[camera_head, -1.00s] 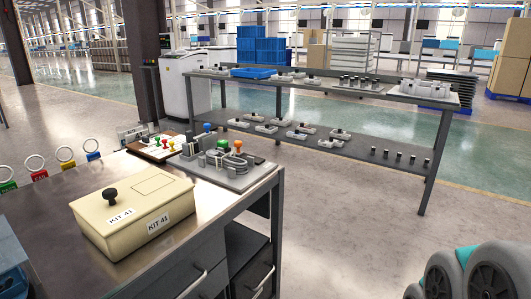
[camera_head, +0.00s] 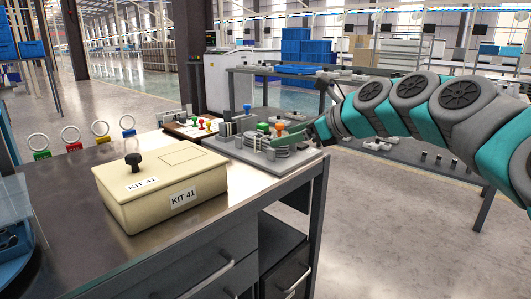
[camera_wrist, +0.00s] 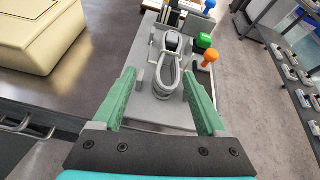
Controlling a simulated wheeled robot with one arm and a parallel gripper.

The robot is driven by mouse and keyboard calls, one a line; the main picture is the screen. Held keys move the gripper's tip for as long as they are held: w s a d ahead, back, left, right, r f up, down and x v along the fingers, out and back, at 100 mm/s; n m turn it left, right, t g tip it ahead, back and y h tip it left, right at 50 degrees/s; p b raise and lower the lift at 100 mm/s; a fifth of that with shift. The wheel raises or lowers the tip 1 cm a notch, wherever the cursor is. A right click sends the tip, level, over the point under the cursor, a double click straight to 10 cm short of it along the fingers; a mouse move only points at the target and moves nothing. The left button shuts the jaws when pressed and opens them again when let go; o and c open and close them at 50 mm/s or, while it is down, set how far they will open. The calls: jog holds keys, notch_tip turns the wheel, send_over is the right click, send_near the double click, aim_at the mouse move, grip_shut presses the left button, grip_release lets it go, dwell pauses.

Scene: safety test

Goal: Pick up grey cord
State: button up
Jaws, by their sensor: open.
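The grey cord (camera_wrist: 167,80) lies coiled in a loop on a grey tray (camera_wrist: 150,112) at the table's corner. In the head view the cord (camera_head: 284,152) is small and partly hidden beside my gripper. My gripper (camera_wrist: 158,103) is open and empty, with its green fingers spread on either side of the near end of the cord in the wrist view. In the head view my gripper (camera_head: 312,134) reaches in from the right, over the tray's right side. I cannot tell the exact height of the fingers above the tray.
A green knob (camera_wrist: 204,40) and an orange knob (camera_wrist: 210,56) stand right of the cord. A cream box marked KIT 41 (camera_head: 160,188) sits on the metal table (camera_head: 85,207). A shelf table stands beyond.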

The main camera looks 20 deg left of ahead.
aim_at(263, 137)
jog(key=shift+w+a+m+t, duration=0.15)
jog(key=shift+w+a+m, duration=0.1)
jog(key=shift+w+m, duration=0.3)
jog(key=shift+w+a+m+t, duration=0.2)
jog(key=shift+w+m, duration=0.15)
jog(key=shift+w, duration=0.25)
jog(key=shift+w+a+y, duration=0.25)
jog(key=shift+y, duration=0.05)
jog(key=shift+s+b+x, duration=0.15)
jog(key=shift+b+x, duration=0.35)
jog(key=shift+x, duration=1.3)
jog(key=shift+s+b+x, duration=0.15)
jog(key=shift+b+x, duration=0.3)
jog(key=shift+x, duration=1.3)
jog(key=shift+f, duration=0.15)
grip_shut()
